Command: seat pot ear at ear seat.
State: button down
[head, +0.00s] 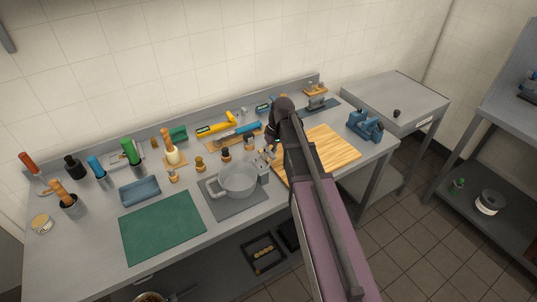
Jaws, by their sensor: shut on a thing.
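A grey metal pot (238,181) stands on a grey mat (231,208) at the middle of the bench. A loop-shaped ear shows on its left side. A small light-grey block (263,172) is at its right side; I cannot tell whether this is the ear seat. My gripper (268,156) is just behind and right of the pot, above the bench, partly hidden by my dark arm. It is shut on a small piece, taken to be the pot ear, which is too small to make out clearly. I cannot tell whether that piece touches the pot.
A wooden board (333,155) lies right of the pot, partly under my arm. A green mat (162,228) lies front left. A blue tray (139,192), small wooden-topped pieces and tools crowd the left and back. A blue vise (365,125) stands at the right end.

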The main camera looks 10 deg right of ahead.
jog(key=shift+f+b, duration=0.35)
jog(key=shift+f, duration=0.05)
jog(key=c, duration=0.5)
grip_release()
jog(key=shift+c, duration=0.2)
jog(key=shift+r, duration=0.2)
jog(key=shift+p+v, duration=3.9)
jog(key=shift+p, duration=0.05)
jog(key=s+a+f+m+h+b, duration=0.1)
jog(key=s+f+b, duration=0.1)
jog(key=s, duration=0.6)
jog(key=s+a+f+m+t+h+b, duration=0.1)
jog(key=s+f+m+h+b, duration=0.1)
jog(key=s, duration=0.6)
jog(key=shift+s+f+m, duration=0.3)
jog(key=shift+s+f, duration=0.05)
jog(key=shift+f, duration=0.1)
